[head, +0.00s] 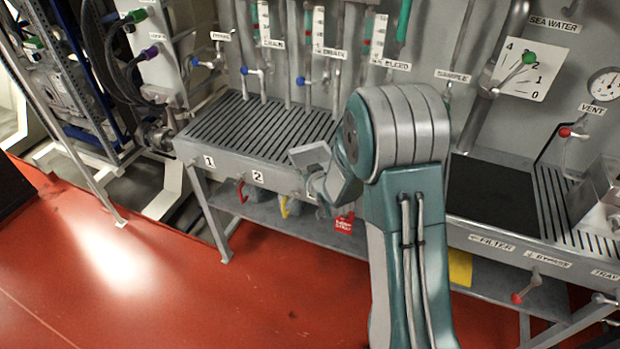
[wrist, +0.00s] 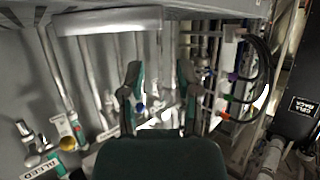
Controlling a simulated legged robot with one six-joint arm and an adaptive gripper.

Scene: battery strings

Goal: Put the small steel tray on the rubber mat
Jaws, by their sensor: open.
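The black rubber mat (head: 492,192) lies flat on the right part of the steel bench, and its visible top is bare. A shiny steel piece with a raised, slanted side (head: 594,188) stands on the slatted top at the right edge. It is partly cut off, and I cannot tell whether it is the small steel tray. My gripper (wrist: 160,72) shows in the wrist view with its two fingers apart and nothing visible between them. It faces the pipe wall, away from the mat. In the head view my arm hides part of the bench.
The slatted bench top (head: 255,125) at left is clear. Pipes and valve handles line the wall behind, with a gauge (head: 606,84) at right. A red-handled lever (head: 525,290) sticks out at the front right. The red floor (head: 150,270) is open at left.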

